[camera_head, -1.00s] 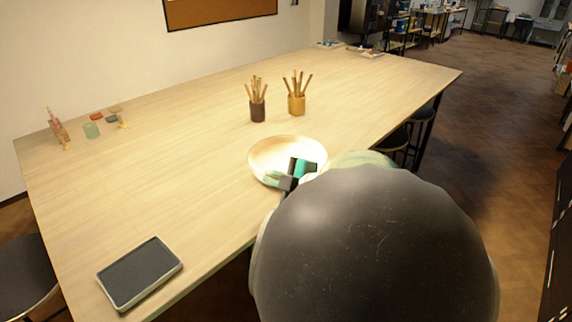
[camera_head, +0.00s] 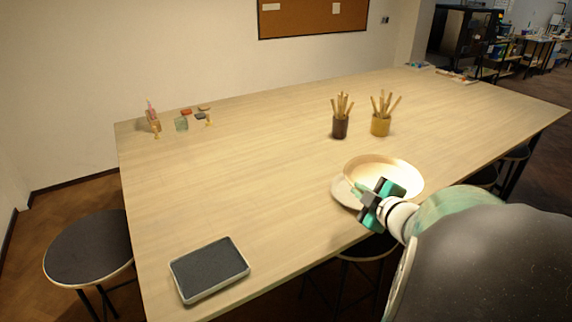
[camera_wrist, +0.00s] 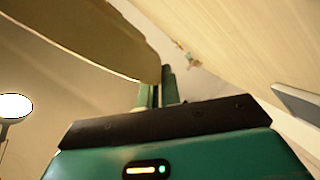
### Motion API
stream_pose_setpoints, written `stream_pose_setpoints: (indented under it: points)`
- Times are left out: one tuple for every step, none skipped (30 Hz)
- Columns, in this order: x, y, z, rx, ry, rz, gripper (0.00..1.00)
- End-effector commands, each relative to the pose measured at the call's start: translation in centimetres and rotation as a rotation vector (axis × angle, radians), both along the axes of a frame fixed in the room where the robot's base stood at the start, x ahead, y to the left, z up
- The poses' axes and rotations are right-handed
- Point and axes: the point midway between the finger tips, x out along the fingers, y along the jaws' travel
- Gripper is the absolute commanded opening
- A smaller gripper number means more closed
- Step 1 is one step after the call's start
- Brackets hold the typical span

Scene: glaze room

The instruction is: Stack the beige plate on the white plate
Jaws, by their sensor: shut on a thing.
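The beige plate (camera_head: 398,170), a shallow round dish with a raised rim, is at the front edge of the table in the head view. My gripper (camera_head: 366,200) is shut on its near-left rim. In the wrist view, the beige plate (camera_wrist: 75,32) fills the upper left and ends at my gripper's green fingers (camera_wrist: 158,90). The white plate (camera_head: 341,193) lies on the table, mostly hidden under the beige plate and my gripper; only its left part shows. The beige plate overlaps it, set off to the right. I cannot tell whether they touch.
A dark brown cup (camera_head: 340,128) and a yellow cup (camera_head: 380,125) of tools stand behind the plates. A dark-topped tray (camera_head: 210,268) lies at the front left. Small items, including a greenish glass (camera_head: 181,124), stand at the back left. The table's middle is clear. A stool (camera_head: 88,250) stands left.

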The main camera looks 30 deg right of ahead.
Motion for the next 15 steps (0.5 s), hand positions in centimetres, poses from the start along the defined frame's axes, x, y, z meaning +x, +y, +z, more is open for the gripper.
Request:
stream_pose_setpoints:
  points:
    - [0.8,-0.5,-0.5,0.001,0.0,0.001,0.0]
    - [1.2,-0.8,-0.7,0.001,0.0,0.001,0.0]
    - [1.8,-1.3,-1.0,0.001,0.0,0.0,0.0]
    - [2.2,-1.6,-1.2,0.001,0.001,0.0,0.0]
    - [2.6,-1.8,-1.5,0.001,0.0,0.0,0.0]
    - [3.2,-2.3,-1.8,0.001,0.0,-0.001,0.0]
    - [3.6,-2.6,-2.0,0.001,0.0,-0.002,0.0]
    - [4.1,-2.9,-2.3,0.001,0.0,-0.001,0.0]
    - [4.7,-3.3,-2.7,0.002,0.0,-0.002,0.0]
    - [4.9,-3.5,-3.2,0.002,0.001,-0.002,0.0]
    - [5.2,-3.7,-3.6,0.003,0.001,-0.002,0.0]
    - [5.5,-4.0,-4.3,0.003,0.001,-0.002,0.0]
    - [5.9,-4.1,-4.7,0.003,0.0,-0.002,0.0]
    - [6.2,-4.4,-5.1,0.002,0.0,-0.002,0.0]
    - [6.6,-4.7,-5.6,0.002,-0.001,-0.003,0.0]
